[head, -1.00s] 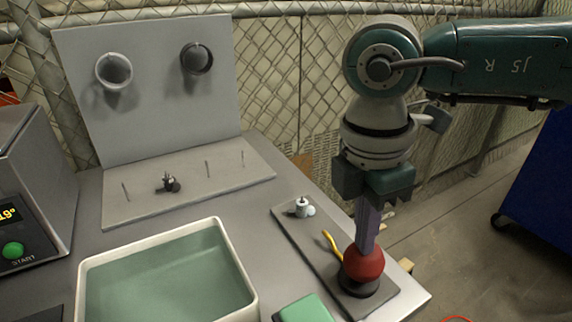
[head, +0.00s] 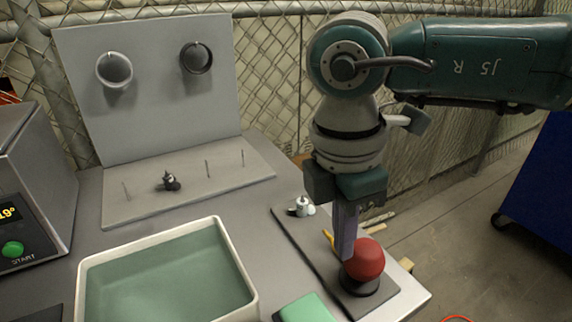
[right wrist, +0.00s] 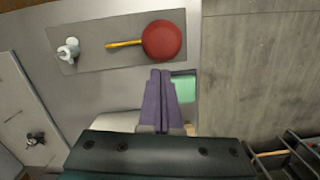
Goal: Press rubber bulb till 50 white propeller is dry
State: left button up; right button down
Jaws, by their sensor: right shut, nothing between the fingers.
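The red rubber bulb (head: 366,259) sits on a black base on a grey plate (head: 322,249), with a yellow nozzle (head: 328,238) pointing at a small white propeller (head: 303,206) at the plate's far end. The bulb (right wrist: 164,40) looks round and full in the right wrist view. My right gripper (head: 346,258) is shut and empty, with its purple fingers just left of the bulb in the head view. In the right wrist view the fingertips (right wrist: 160,72) are apart from the bulb. My left gripper is out of view.
A white-rimmed water tank (head: 243,275) and a green pad (head: 305,308) are at the front. A dark propeller (head: 171,182) sits on a pegged board (head: 138,207) at the back left. A device with a green START button (head: 13,249) stands at left.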

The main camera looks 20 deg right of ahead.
notch_tip(320, 180, up, 9)
jog(key=shift+a+r, duration=0.2)
jog(key=shift+a, duration=0.25)
dwell(0.6)
